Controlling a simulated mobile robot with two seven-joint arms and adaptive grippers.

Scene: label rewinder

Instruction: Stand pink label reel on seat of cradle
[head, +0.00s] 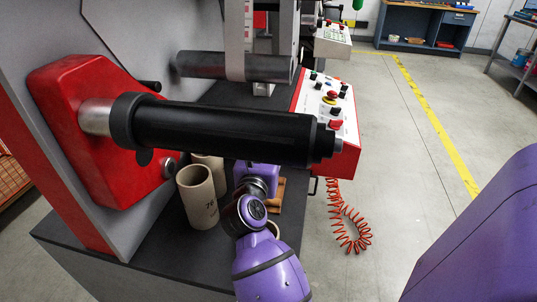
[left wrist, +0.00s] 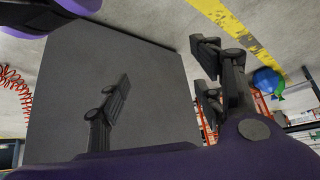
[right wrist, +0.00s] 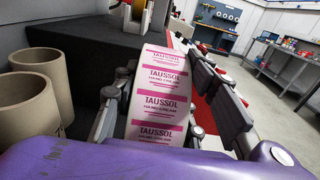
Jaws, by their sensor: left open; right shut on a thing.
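The pink label reel (right wrist: 160,100), white with pink bands and TAUSSOL printing, fills the middle of the right wrist view. My right gripper (right wrist: 156,82) is shut on it, with one finger on each side. In the head view the right arm reaches in under the black mandrel, which hides the fingers and reel. A brown wooden piece (head: 279,194), perhaps part of the cradle, shows beside my right wrist; its seat cannot be made out. My left gripper (left wrist: 162,75) is open and empty in the left wrist view; it is not in the head view.
The black mandrel (head: 220,132) juts from the red housing (head: 95,130) above the dark bench (head: 130,256). Cardboard cores (head: 197,198) stand left of my right wrist. A control box (head: 330,113) sits at the right, with a coiled red cord (head: 347,220) hanging below.

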